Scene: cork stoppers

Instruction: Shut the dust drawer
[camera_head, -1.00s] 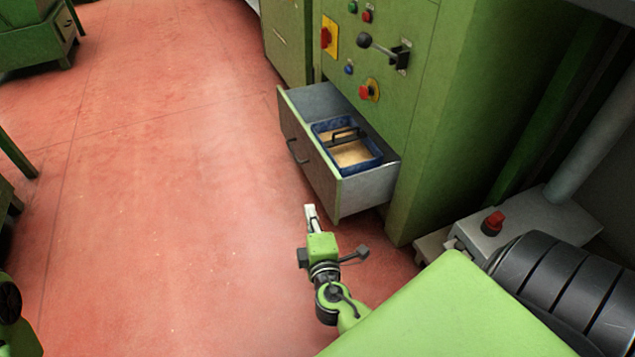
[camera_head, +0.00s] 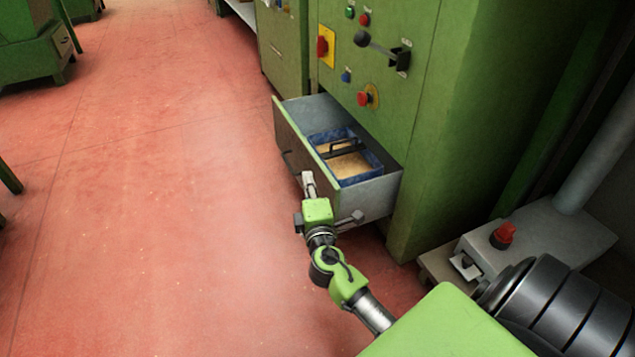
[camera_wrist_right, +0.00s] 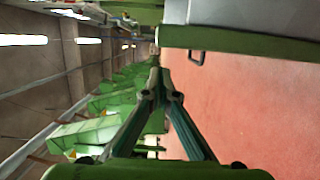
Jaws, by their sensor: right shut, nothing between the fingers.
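The dust drawer (camera_head: 369,203) stands open, pulled out of the green machine cabinet (camera_head: 440,130). A blue tray (camera_head: 362,178) with a dark handle and tan dust lies inside it. The drawer's dark handle (camera_head: 287,161) is on its front face. My right gripper (camera_head: 308,178) is shut and empty, in front of the drawer front near its near end. Whether it touches the front cannot be told. In the right wrist view, the shut fingers (camera_wrist_right: 160,90) point ahead, and a handle (camera_wrist_right: 197,57) on a panel shows at upper right. My left gripper is not in view.
Red floor (camera_head: 150,200) is clear to the left of the drawer. A lever (camera_head: 362,39) and several buttons stick out from the cabinet face above the drawer. A grey plinth with a red knob (camera_head: 503,234) stands at right. Green machines (camera_head: 35,50) stand at far left.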

